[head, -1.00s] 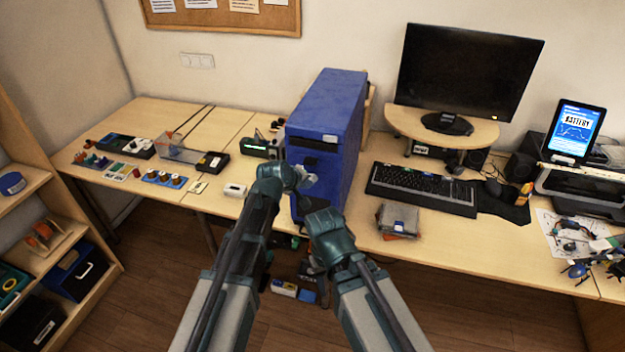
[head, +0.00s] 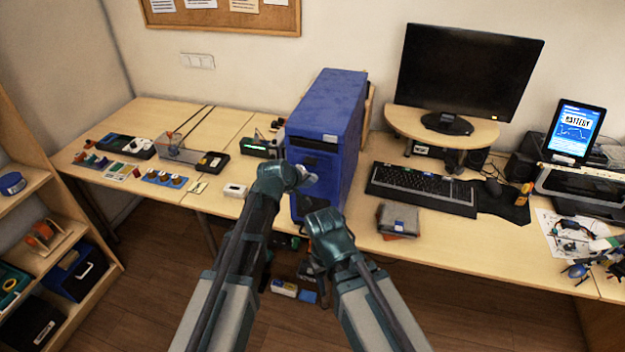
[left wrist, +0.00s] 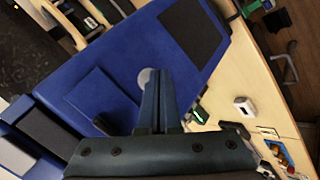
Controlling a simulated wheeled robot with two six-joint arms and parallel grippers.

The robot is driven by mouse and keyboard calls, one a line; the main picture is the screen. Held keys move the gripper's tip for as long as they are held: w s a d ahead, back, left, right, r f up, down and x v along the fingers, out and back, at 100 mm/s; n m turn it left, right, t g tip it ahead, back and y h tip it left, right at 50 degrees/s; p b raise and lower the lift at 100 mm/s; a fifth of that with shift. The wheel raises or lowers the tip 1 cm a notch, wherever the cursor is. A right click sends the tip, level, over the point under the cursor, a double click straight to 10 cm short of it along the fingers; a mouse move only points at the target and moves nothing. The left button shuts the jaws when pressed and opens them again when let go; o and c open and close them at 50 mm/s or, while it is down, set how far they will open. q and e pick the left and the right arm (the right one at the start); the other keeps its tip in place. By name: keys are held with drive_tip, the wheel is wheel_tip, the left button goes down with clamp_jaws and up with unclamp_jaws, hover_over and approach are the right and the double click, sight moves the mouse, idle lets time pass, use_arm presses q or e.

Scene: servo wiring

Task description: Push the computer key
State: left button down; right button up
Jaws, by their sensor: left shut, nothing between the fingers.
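The blue computer tower (head: 335,115) stands upright on the desk; its blue panel fills much of the left wrist view (left wrist: 115,60). A round pale button (left wrist: 144,75) on that panel is partly hidden behind my fingertips. My left gripper (head: 311,177) is in front of the tower's front face in the head view. In the left wrist view its fingers (left wrist: 158,80) are shut, empty and overlap the button's edge; I cannot tell whether they touch it. My right gripper (head: 312,268) hangs low before the desk edge, its fingers unclear.
A keyboard (head: 422,188), a monitor (head: 468,75) on a wooden stand and a grey box (head: 398,219) are right of the tower. A small white block (head: 234,190) and several electronic parts lie on the desk to the left. A shelf stands at far left.

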use_arm(q)
drive_tip(key=shift+w+d, duration=0.1)
drive_tip(key=shift+w, duration=0.2)
idle(0.4)
drive_tip(key=shift+s, duration=0.45)
drive_tip(key=shift+s+a, duration=0.1)
drive_tip(key=shift+a, duration=0.1)
drive_tip(key=s, duration=0.1)
drive_tip(key=s+a, duration=0.1)
drive_tip(key=s, duration=0.3)
drive_tip(key=shift+s+a, duration=0.25)
drive_tip(key=shift+a, duration=0.15)
